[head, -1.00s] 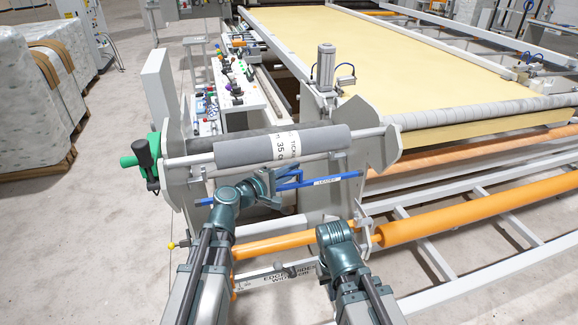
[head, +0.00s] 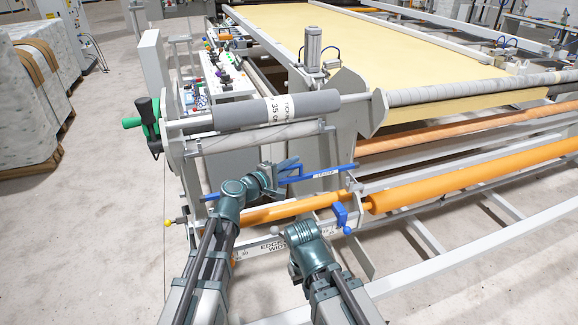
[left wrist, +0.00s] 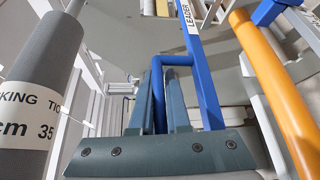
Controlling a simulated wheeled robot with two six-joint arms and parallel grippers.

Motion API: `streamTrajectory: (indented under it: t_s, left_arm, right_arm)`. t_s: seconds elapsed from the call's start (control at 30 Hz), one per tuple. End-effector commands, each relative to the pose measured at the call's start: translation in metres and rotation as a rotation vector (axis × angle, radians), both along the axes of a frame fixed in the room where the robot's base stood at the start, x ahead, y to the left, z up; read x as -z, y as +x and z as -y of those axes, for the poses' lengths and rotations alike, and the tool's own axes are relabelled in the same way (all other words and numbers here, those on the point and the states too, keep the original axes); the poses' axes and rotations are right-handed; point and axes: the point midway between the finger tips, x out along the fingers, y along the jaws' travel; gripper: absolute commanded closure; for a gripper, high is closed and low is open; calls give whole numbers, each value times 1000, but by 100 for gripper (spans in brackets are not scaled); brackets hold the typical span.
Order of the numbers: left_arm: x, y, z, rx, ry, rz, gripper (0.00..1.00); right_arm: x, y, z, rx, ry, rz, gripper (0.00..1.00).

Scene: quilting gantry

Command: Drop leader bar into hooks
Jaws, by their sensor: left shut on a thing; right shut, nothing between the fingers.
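The leader bar (head: 326,174) is a thin blue bar with a white "LEADER" label, running nearly level across the front of the machine. It also shows in the left wrist view (left wrist: 205,85). My left gripper (head: 287,170) is shut on the bar's blue loop handle (left wrist: 158,85), which stands between its fingers. A blue hook-like bracket (head: 341,214) sits below the bar's right end, apart from it. A blue bracket (left wrist: 272,12) shows at the upper right of the wrist view. My right gripper (head: 295,238) is lower, away from the bar, its fingertips mostly hidden by its wrist.
A grey roll (head: 235,115) with a "TICKING" label lies above the bar. A lower orange roller (head: 470,180) and an orange tube (head: 290,208) run beneath. Grey end plates (head: 350,105) flank the space. A green-handled crank (head: 140,120) is at left.

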Motion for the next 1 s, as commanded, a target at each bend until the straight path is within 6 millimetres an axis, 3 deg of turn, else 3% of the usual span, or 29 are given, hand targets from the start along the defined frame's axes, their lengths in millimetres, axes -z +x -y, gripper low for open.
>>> streamTrajectory:
  t_s: [0.37,1.0]
  left_arm:
    - [9,0,0,0,0,0,100]
    - [51,0,0,0,0,0,100]
  right_arm:
    - [10,0,0,0,0,0,100]
    - [51,0,0,-1,0,0,100]
